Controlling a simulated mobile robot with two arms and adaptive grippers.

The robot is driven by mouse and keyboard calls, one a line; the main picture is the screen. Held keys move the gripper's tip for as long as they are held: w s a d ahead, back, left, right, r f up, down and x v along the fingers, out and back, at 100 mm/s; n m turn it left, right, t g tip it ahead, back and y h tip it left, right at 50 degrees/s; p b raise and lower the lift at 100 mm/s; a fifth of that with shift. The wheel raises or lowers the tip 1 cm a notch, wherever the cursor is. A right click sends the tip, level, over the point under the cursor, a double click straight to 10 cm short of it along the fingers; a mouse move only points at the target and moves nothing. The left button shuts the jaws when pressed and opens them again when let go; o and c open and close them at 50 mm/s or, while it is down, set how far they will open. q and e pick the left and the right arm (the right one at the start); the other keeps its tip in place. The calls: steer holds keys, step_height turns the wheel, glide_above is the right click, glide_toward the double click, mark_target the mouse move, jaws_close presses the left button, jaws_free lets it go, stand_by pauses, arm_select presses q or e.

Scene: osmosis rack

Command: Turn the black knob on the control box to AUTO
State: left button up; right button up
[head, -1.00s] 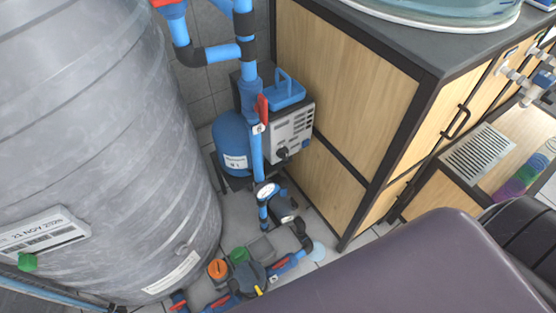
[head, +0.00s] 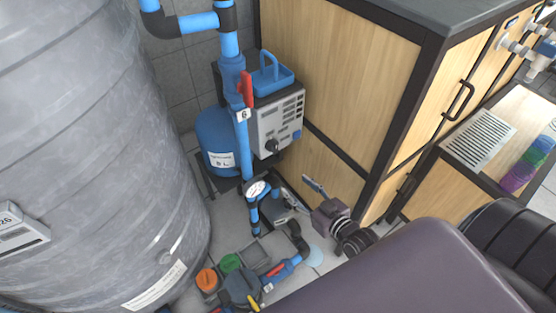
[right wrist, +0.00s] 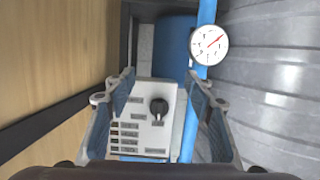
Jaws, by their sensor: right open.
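The control box (head: 278,122) is a grey-white box with vent slots, next to a blue tank behind a blue pipe. Its black knob (head: 272,146) sits low on the front face. In the right wrist view, the knob (right wrist: 158,107) shows between the fingers, its pointer mark aimed down in the picture. I cannot read the labels around it. My right gripper (head: 313,185) is open and empty, below and to the right of the box in the head view, apart from the knob. In the right wrist view its fingers (right wrist: 162,85) flank the box face. My left gripper is not in view.
A blue pipe (head: 243,150) with a red-handled valve (head: 246,90) and a gauge (head: 256,189) stands left of the box. A wooden cabinet (head: 335,70) is close on the right. A large grey tank (head: 90,150) fills the left. Pump and valves (head: 240,285) lie below.

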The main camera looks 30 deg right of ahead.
mark_target(277, 149)
step_height(277, 149, up, 8)
steer(key=w+t+y+b, duration=0.1)
steer(key=w+t+b, duration=0.1)
steer(key=w+t, duration=0.1)
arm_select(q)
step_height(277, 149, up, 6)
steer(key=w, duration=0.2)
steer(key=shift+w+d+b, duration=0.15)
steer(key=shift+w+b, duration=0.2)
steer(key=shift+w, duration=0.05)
arm_select(e)
steer(key=shift+w+a+r, duration=0.1)
steer(key=shift+w+a, duration=0.2)
steer(key=shift+w, duration=0.85)
steer(key=shift+w+a+r, duration=0.1)
steer(key=shift+w+a, duration=0.15)
steer(key=shift+w, duration=0.95)
steer(key=shift+w+a, duration=0.3)
steer(key=shift+w, duration=0.85)
steer(key=shift+c, duration=0.6)
steer(key=c, duration=1)
